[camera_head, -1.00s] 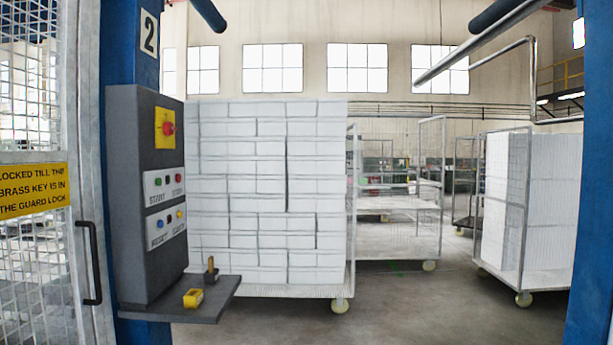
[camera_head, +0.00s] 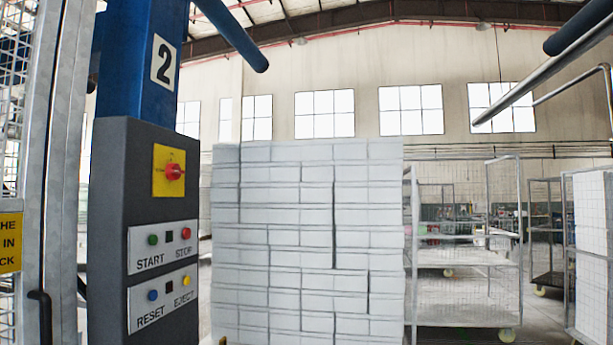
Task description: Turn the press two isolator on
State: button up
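The press two isolator (camera_head: 174,172) is a red rotary handle on a yellow square plate, high on a dark grey control box (camera_head: 110,200). Its handle looks roughly horizontal; I read no on or off marking. Below it are a START/STOP panel (camera_head: 163,247) with green and red buttons and a RESET/EJECT panel (camera_head: 163,297) with blue and yellow buttons. A plate with the number 2 (camera_head: 163,61) is on the blue post above the box. My gripper is not in view.
A mesh guard door with a black handle (camera_head: 40,318) and a yellow sign (camera_head: 10,242) stands at the left. A tall stack of white blocks (camera_head: 300,240) is right of the box. Wire trolleys (camera_head: 465,255) stand farther right. Blue and grey bars cross overhead.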

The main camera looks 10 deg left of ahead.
aim_at(174, 171)
jog(key=i+l+u, duration=0.15)
jog(key=i+u, duration=0.35)
jog(key=i+l+u, duration=0.75)
jog(key=u, duration=0.2)
jog(key=l, duration=0.05)
